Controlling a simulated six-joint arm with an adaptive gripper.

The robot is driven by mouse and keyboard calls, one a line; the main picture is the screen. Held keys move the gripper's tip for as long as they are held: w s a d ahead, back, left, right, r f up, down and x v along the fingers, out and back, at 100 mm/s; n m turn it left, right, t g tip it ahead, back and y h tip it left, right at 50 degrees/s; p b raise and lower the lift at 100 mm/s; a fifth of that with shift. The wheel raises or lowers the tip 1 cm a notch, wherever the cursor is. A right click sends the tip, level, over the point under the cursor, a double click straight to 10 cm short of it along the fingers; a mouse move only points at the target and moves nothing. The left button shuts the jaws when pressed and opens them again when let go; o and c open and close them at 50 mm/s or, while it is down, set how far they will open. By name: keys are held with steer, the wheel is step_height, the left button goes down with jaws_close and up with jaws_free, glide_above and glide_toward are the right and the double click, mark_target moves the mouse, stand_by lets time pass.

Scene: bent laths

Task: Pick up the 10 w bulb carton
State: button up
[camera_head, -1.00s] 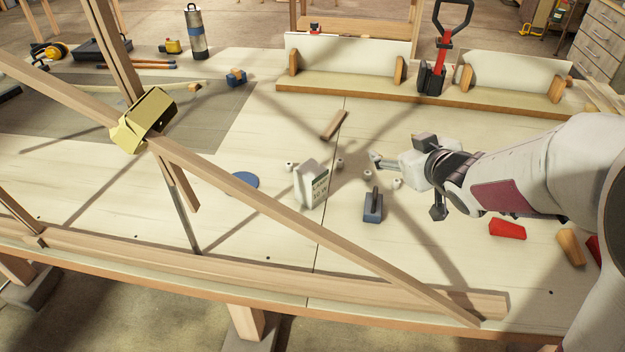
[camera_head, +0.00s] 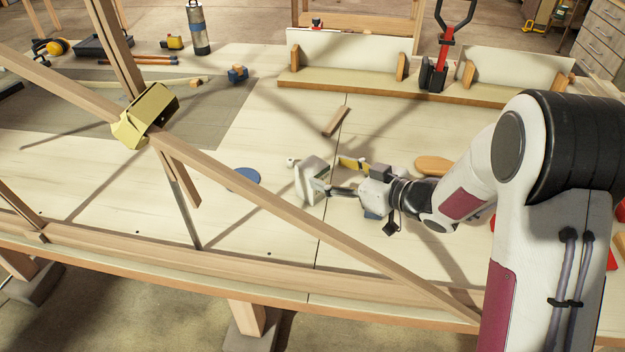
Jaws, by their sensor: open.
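The 10 w bulb carton (camera_head: 308,172) is a small pale box standing upright on the bench, near the middle of the picture. My gripper (camera_head: 334,177) is at its right side, pointing left, with its jaws open. The near finger overlaps the carton's right-hand face and hides most of its print. I cannot tell whether the finger touches it. A yellowish piece behind the near finger is partly hidden; I cannot tell if it is the far finger.
A long slanted lath (camera_head: 260,208) crosses in front of the carton. A blue disc (camera_head: 243,179) lies to its left and a short wood block (camera_head: 335,121) behind. A wooden oval (camera_head: 433,165) lies to the right.

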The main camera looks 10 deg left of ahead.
mark_target(313, 168)
steer(key=shift+x, duration=1.3)
steer(key=shift+w+f, duration=0.1)
steer(key=shift+f, duration=0.1)
steer(key=shift+f+x, duration=0.15)
steer(key=shift+x, duration=1.1)
steer(key=shift+f+x, duration=0.2)
steer(key=shift+x, duration=1)
steer(key=shift+d, duration=0.15)
steer(key=c, duration=1.2)
